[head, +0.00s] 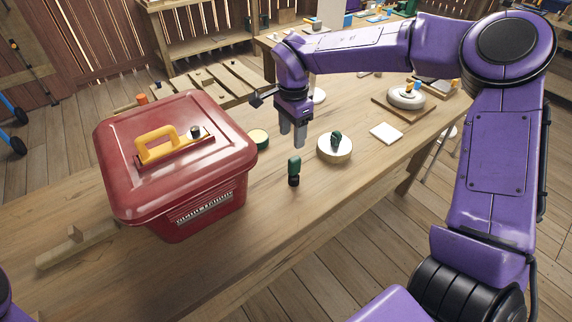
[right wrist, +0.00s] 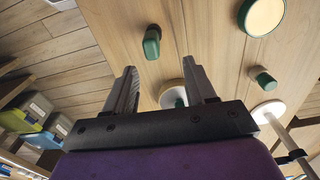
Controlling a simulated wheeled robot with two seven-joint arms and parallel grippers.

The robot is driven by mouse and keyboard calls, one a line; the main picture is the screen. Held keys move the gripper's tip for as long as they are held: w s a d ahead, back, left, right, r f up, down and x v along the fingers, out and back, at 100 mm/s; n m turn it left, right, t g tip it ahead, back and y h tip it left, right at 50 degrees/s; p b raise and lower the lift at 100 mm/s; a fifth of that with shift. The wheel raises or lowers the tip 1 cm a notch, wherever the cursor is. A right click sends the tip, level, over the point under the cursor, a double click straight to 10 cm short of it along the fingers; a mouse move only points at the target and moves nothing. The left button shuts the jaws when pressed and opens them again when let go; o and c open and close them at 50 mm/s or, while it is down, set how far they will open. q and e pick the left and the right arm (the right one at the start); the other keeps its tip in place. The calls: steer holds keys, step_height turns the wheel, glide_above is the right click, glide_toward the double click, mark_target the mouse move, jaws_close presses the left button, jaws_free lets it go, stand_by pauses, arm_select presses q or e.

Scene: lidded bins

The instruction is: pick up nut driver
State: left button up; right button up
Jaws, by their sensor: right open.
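A small green-and-black handled tool, which looks like the nut driver (head: 294,171), stands upright on the workbench in the head view. In the right wrist view the green piece beyond the fingers (right wrist: 152,43) appears to be this same tool. My right gripper (head: 292,138) is open and empty, pointing down above and slightly behind the tool, apart from it. Its two fingers also show spread in the right wrist view (right wrist: 160,70). Another dark green item (head: 336,138) sits on a pale round block (head: 334,153) to the right. My left gripper is out of view.
A red lidded bin (head: 202,225) with a yellow handle (head: 156,146) stands closed on the left. A round tin (head: 259,137) is beside the bin. A white pad (head: 386,133) lies right. The front bench (head: 255,265) is clear.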

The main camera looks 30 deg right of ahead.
mark_target(295, 157)
steer(key=f, duration=0.1)
steer(key=s+f, duration=0.2)
steer(key=f, duration=0.1)
steer(key=shift+s+d+f, duration=0.1)
steer(key=f, duration=0.2)
steer(key=w+f+p, duration=0.1)
steer(key=f, duration=0.2)
steer(key=shift+f, duration=0.2)
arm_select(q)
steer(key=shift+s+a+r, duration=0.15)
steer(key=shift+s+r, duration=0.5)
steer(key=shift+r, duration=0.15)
arm_select(e)
steer(key=shift+s, duration=0.2)
jaws_close()
